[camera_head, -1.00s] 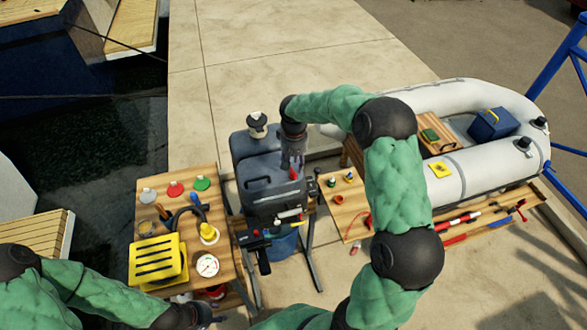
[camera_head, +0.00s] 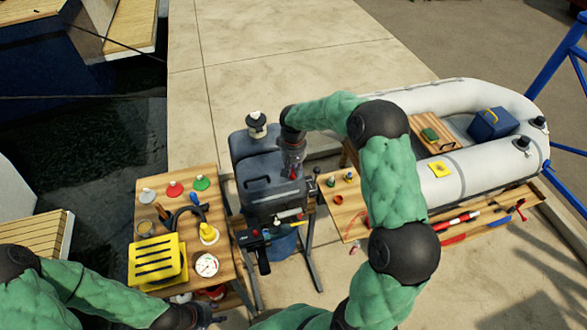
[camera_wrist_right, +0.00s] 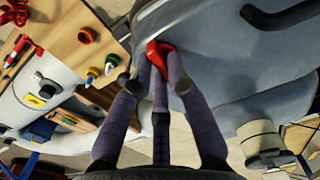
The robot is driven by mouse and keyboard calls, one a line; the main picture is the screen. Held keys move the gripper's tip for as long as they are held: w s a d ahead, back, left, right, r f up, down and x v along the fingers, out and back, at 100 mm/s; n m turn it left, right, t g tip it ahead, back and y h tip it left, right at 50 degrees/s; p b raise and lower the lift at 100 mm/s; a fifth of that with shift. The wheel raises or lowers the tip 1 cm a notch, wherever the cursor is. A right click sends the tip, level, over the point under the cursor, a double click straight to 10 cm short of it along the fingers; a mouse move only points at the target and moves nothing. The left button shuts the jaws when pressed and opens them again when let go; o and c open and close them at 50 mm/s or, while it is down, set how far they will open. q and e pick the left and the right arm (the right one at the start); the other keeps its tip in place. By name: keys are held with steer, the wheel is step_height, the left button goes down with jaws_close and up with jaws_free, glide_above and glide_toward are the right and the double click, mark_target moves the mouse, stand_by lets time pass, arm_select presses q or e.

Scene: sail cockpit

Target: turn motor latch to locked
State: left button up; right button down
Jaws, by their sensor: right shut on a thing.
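The grey outboard motor (camera_head: 262,185) stands upright on its stand in the middle of the head view. The red motor latch (camera_wrist_right: 158,52) is on its side, between my fingers in the right wrist view. My right gripper (camera_wrist_right: 160,75) is shut on the latch; fingers partly cover it, and I cannot read its exact angle. In the head view, my right gripper (camera_head: 292,163) reaches down onto the motor from above. My left gripper (camera_head: 205,315) is low at the bottom edge, away from the motor, its fingers too unclear to judge.
A wooden table (camera_head: 150,200) with coloured discs, a yellow crate (camera_head: 157,260) and a gauge (camera_head: 206,265) stands left of the motor. A small wooden bench (camera_head: 345,205) and a grey inflatable boat (camera_head: 475,180) are to the right. Open paving lies behind.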

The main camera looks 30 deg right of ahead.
steer(key=shift+m, duration=0.3)
steer(key=m+b, duration=0.2)
steer(key=m, duration=0.1)
steer(key=shift+f+m, duration=0.1)
steer(key=shift+m, duration=0.2)
steer(key=m+b, duration=0.1)
steer(key=m, duration=0.3)
steer(key=shift+s+a+m+b, duration=0.1)
steer(key=shift+s+m+b, duration=0.05)
steer(key=shift+m+b, duration=0.2)
steer(key=m+b, duration=0.1)
steer(key=m, duration=0.3)
steer(key=shift+a+m, duration=0.1)
steer(key=shift+m, duration=0.15)
steer(key=shift+m+b, duration=0.75)
steer(key=shift+m, duration=1.45)
steer(key=c, duration=1.2)
jaws_free()
